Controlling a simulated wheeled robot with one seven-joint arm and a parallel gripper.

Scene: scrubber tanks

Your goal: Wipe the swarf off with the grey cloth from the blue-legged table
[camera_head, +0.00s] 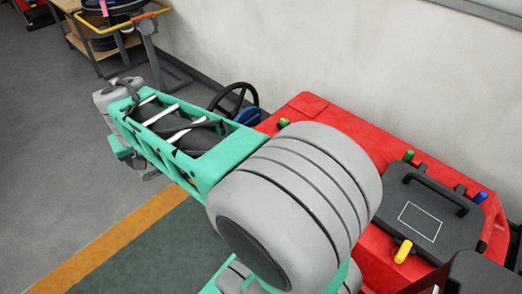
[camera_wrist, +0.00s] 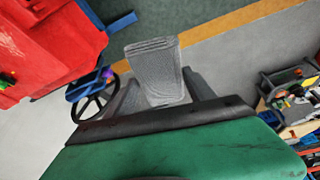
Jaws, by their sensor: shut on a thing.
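My gripper (camera_wrist: 163,92) is shut on the grey cloth (camera_wrist: 153,62), which shows in the wrist view as a folded, ribbed grey piece standing out between the two dark fingers. It is held over the floor beside the red scrubber, apart from any surface that I can make out. In the head view my arm reaches to the left and hides most of the gripper and the cloth. I cannot make out any swarf in either view. No blue-legged table can be told for sure.
The red scrubber (camera_head: 312,103) stands along the wall, with a black steering wheel (camera_head: 233,101) and a dark lidded panel (camera_head: 428,212). A yellow-railed cart (camera_head: 148,40) is at the upper left. A cluttered holder (camera_wrist: 290,95) is at the wrist view's right. Grey floor is open at left.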

